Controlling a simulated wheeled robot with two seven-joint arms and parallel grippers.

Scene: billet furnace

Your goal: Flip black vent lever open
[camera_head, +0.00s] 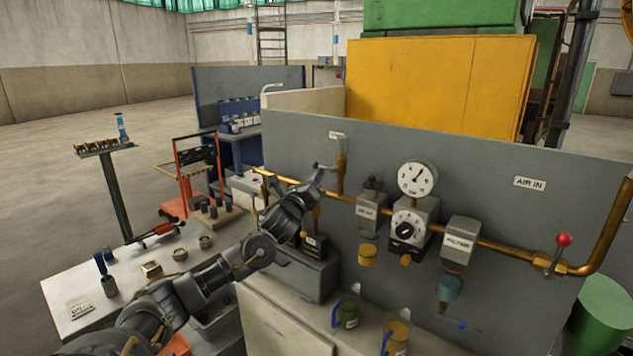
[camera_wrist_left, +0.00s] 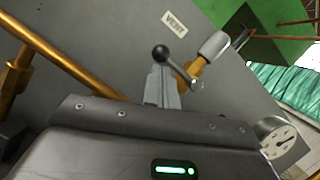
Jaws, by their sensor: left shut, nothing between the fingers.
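The black vent lever shows best in the left wrist view: a round black knob (camera_wrist_left: 160,52) on a short metal stem that runs down right to a brass fitting (camera_wrist_left: 191,70) under the VENT label (camera_wrist_left: 174,23). In the head view, the VENT label (camera_head: 337,135) is on the grey panel, above where my arm reaches. My left gripper (camera_head: 318,170) is at that valve, shut and empty. Its fingers (camera_wrist_left: 163,78) lie just below the knob and beside the stem; whether they touch is not clear. My right gripper is not in view.
A brass pipe (camera_head: 490,243) runs along the grey panel (camera_head: 285,150). To the right are a gauge (camera_head: 417,179), a regulator (camera_head: 404,231) and a red-knob valve (camera_head: 564,240). Several small items stand on the bench (camera_head: 75,285) at left.

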